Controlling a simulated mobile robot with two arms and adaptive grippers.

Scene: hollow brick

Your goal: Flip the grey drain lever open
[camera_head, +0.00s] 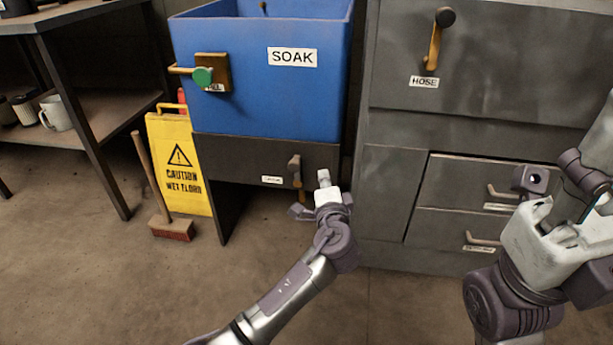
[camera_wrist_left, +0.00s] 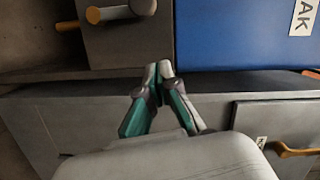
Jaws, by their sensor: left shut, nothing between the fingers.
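The grey drain lever (camera_head: 295,166) is on the dark panel below the blue SOAK tub, beside a small label too small to read. A brass part shows just below it. In the left wrist view the grey lever (camera_wrist_left: 122,12) is at the upper left, with brass beside it. My left gripper (camera_head: 323,178) is shut and empty, just right of the lever in the head view. In the left wrist view its fingertips (camera_wrist_left: 158,70) meet below and right of the lever, apart from it in the picture. My right gripper (camera_head: 555,180) is at the right; its finger opening is unclear.
The blue SOAK tub (camera_head: 260,100) has a green-knobbed lever (camera_head: 203,77). A HOSE lever (camera_head: 437,42) is on the grey cabinet (camera_head: 390,190) at right, above drawers. A yellow caution sign (camera_head: 178,165), a broom (camera_head: 170,228) and a shelf (camera_head: 100,105) stand left. Floor in front is clear.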

